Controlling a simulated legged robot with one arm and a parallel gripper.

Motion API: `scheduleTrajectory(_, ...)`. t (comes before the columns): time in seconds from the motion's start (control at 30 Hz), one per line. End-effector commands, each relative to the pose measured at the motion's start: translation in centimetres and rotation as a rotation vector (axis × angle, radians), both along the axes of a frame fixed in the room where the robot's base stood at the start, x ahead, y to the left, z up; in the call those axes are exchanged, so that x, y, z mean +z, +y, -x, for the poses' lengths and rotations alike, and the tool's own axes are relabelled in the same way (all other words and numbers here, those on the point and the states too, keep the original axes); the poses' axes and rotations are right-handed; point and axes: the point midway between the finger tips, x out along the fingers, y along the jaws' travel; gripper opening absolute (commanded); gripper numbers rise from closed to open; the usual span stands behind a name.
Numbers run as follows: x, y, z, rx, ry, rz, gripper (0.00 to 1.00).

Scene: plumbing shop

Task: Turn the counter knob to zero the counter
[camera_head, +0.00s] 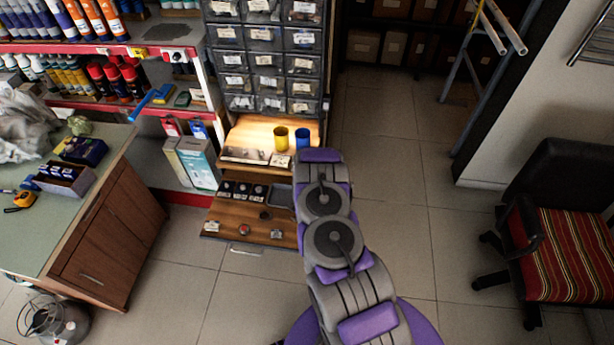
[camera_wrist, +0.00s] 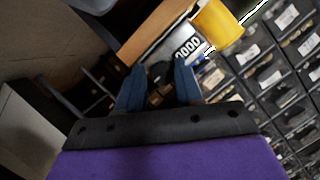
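The counter (camera_wrist: 187,46) shows in the wrist view just beyond my fingertips. Its white digits on black look like zeros, but they are small and tilted. A dark rounded part (camera_wrist: 158,71), which may be its knob, shows between my fingers. My gripper (camera_wrist: 158,76) has its two blue fingers apart, one on each side of this dark part. I cannot tell whether they touch it. In the head view my arm reaches to the cabinet's wooden shelf (camera_head: 250,133).
Small-parts drawers (camera_head: 266,60) rise behind. An open drawer (camera_head: 225,222) juts out below. A workbench (camera_head: 95,215) stands left, a chair (camera_head: 560,235) right. The floor between is clear.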

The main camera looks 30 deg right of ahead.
Motion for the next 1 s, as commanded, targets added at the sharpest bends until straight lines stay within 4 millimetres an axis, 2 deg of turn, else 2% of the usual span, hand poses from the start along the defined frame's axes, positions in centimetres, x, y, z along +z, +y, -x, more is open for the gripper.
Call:
scheduleTrajectory(0.03, 0.0, 0.0, 0.0, 0.0, -0.001, 0.0, 0.41)
scheduleTrajectory(0.17, 0.2, 0.0, 0.0, 0.0, -0.003, 0.001, 0.53)
scheduleTrajectory(0.57, 0.6, 0.2, 0.6, -0.001, -0.005, 0.002, 0.54)
scheduleTrajectory(0.77, 1.4, 1.2, 3.1, 0.0, -0.002, -0.001, 0.54)
scheduleTrajectory(1.0, 2.6, 2.6, 6.9, -0.001, 0.002, -0.001, 0.54)
